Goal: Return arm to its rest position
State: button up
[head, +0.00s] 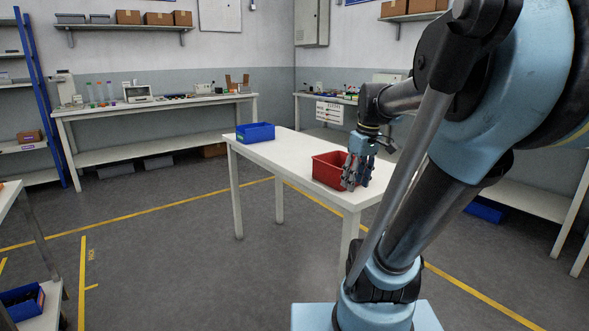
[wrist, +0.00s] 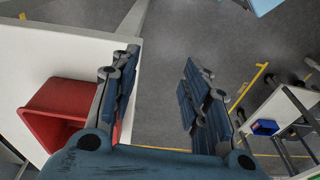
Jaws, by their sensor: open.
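My arm reaches over the white table (head: 262,149) in the head view. My gripper (head: 357,181) hangs with its fingers pointing down at the near right side of the red bin (head: 328,168). In the wrist view, my gripper (wrist: 158,95) is open, its two fingers well apart with only grey floor showing between them. The red bin (wrist: 45,112) lies left of the fingers there, on the white table top (wrist: 60,52). I cannot tell whether the fingers touch the bin. The bin's inside is partly hidden by a finger.
A blue bin (head: 255,132) stands on the table's far left end. Workbenches (head: 160,103) line the back wall. A shelf unit with another blue bin (head: 22,300) is at the lower left. The floor (head: 160,245) left of the table is clear.

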jog(key=s+f+m+t+h, duration=0.1)
jog(key=s+f+m, duration=0.5)
jog(key=s+f, duration=0.5)
notch_tip(320, 180, down, 4)
jog(key=shift+s+r+m, duration=0.2)
jog(key=shift+s+m, duration=0.1)
jog(key=shift+s, duration=0.05)
jog(key=shift+d, duration=0.1)
jog(key=shift+w+f, duration=0.2)
jog(key=shift+w, duration=0.2)
jog(key=shift+c, duration=1)
